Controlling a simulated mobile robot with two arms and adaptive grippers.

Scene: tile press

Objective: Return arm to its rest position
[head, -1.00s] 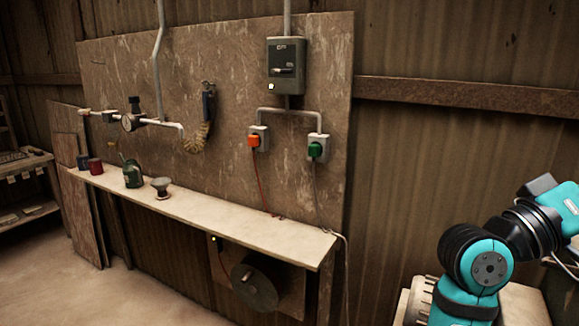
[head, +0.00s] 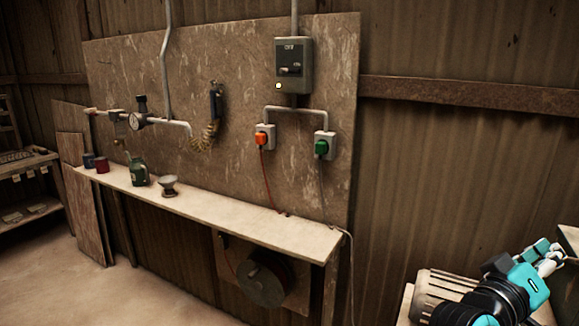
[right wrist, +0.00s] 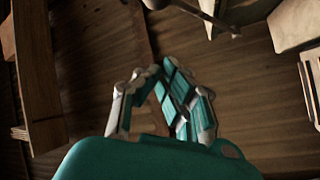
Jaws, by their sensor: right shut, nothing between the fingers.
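My right gripper (head: 556,258) is low at the right edge of the head view, in front of the corrugated wall and well away from the wall panel. Its fingers are shut with nothing between them. In the right wrist view the gripper (right wrist: 158,74) shows its teal and white fingers meeting at the tips, against a blurred brown background. My right arm is folded low, and most of it is cut off by the frame. My left arm and gripper are not in view.
A narrow shelf (head: 240,220) along the wall panel holds a green can (head: 138,174) and small pots. A ribbed object (head: 445,292) stands close to my right arm.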

